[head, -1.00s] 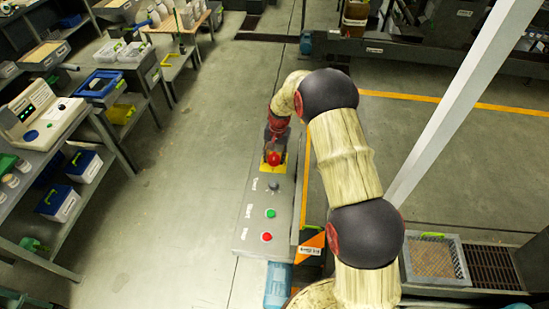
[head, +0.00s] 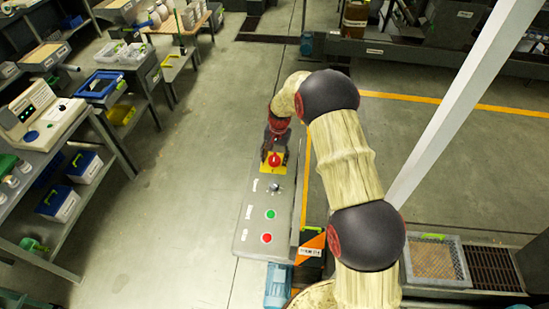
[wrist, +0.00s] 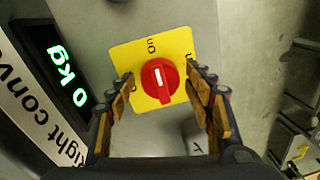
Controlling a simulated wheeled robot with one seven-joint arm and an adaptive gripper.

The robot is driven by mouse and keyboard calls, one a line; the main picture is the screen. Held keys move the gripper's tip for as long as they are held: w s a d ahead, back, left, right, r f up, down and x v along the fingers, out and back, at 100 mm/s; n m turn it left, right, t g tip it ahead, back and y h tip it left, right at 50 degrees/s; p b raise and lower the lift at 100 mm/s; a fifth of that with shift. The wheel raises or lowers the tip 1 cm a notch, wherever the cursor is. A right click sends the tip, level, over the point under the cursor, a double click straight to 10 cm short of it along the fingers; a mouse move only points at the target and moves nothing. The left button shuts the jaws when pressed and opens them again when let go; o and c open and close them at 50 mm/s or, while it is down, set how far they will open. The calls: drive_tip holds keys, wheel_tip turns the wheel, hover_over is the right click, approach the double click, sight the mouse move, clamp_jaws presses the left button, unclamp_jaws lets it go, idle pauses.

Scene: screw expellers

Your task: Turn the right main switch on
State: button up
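The right main switch is a red rotary knob (wrist: 160,81) on a square yellow plate (wrist: 151,54). In the wrist view its white mark points up toward the "ON" lettering. Another marking at the plate's left is partly hidden by a finger. The knob also shows in the head view (head: 275,159), at the far end of the grey control panel. My gripper (wrist: 163,82) is open, with one finger on each side of the knob. The fingers look apart from it. In the head view my gripper (head: 271,150) is just beyond the knob.
A lit display (wrist: 73,80) reads "0 kg" beside a label with "right conv" visible. Nearer on the panel are a small dark knob (head: 274,188), a green button (head: 270,214) and a red button (head: 266,238). Shelves stand left; the floor between is clear.

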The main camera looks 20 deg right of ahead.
sight(277, 160)
drive_tip(key=shift+o, duration=0.4)
wheel_tip(277, 160, up, 12)
drive_tip(key=shift+s+d, duration=0.3)
drive_tip(key=shift+d, duration=0.1)
idle(0.4)
